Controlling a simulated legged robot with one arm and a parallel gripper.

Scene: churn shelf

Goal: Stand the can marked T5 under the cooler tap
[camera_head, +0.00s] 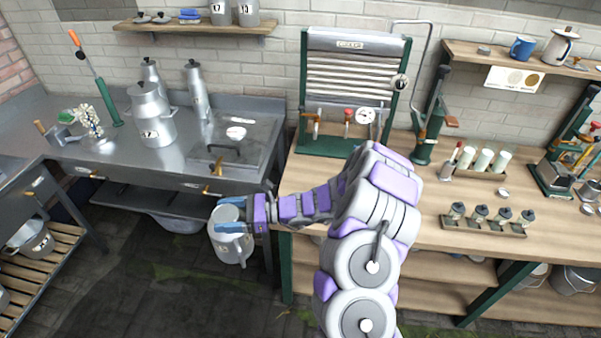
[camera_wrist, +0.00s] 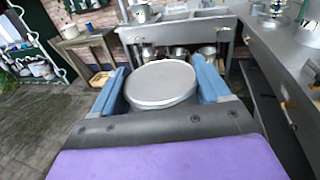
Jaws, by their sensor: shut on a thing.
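My gripper (camera_head: 229,214) is shut on a grey metal can (camera_head: 232,248), held upright in front of the benches, above the dark floor. In the wrist view the can's round lid (camera_wrist: 162,82) sits between the two blue fingers of my gripper (camera_wrist: 160,86). I cannot read any mark on this can. The cooler (camera_head: 349,72), a green frame with ribbed metal panels and a name plate, stands at the back of the wooden bench.
A large marked can (camera_head: 152,118) and tall cans stand on the steel counter (camera_head: 110,160) at left. Two marked cans (camera_head: 220,12) stand on the wall shelf. A bottle rack (camera_head: 484,222) and a tube rack (camera_head: 480,165) occupy the wooden bench (camera_head: 570,230) right of my arm.

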